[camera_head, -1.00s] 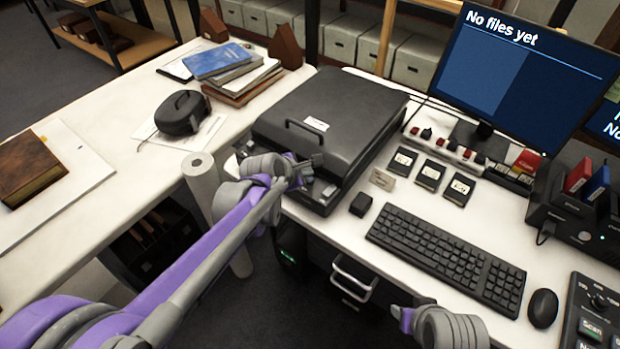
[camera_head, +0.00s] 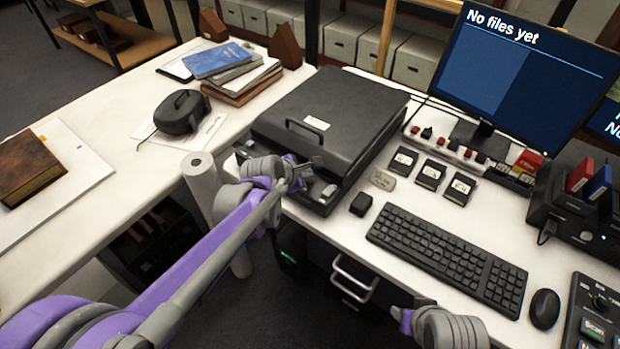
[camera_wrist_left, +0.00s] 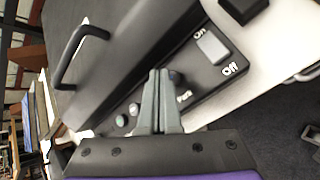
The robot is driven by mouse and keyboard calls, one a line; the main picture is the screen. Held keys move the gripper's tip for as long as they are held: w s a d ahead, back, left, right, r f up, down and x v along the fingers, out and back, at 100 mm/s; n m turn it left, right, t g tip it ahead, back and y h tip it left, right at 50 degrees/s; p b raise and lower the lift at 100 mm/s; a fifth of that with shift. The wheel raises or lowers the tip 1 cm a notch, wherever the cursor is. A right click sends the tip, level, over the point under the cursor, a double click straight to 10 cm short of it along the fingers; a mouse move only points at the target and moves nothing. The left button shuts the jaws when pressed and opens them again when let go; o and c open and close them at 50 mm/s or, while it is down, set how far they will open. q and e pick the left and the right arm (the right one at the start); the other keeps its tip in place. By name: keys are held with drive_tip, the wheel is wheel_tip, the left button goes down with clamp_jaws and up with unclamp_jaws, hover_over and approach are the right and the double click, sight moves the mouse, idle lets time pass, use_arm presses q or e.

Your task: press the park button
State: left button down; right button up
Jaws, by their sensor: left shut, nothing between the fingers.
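The black scanner (camera_head: 335,105) with a handled lid stands on the desk.
The keyboard (camera_head: 447,257), mouse (camera_head: 543,309), small black block (camera_head: 361,204) and several black cartridges (camera_head: 430,175) lie right of the scanner. A white paper roll (camera_head: 199,178) stands left of my gripper. A monitor (camera_head: 525,65) reads "No files yet".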

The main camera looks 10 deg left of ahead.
use_arm(q)
drive_tip(key=shift+f+b, duration=0.3)
drive_tip(key=shift+f, duration=0.15)
idle(0.6)
drive_tip(key=shift+r, duration=0.1)
drive_tip(key=shift+r+p, duration=0.65)
drive_tip(key=shift+r, duration=0.15)
wheel_tip(320, 180, up, 5)
drive_tip(key=p, duration=0.3)
drive_tip(key=shift+p, duration=0.35)
idle(0.7)
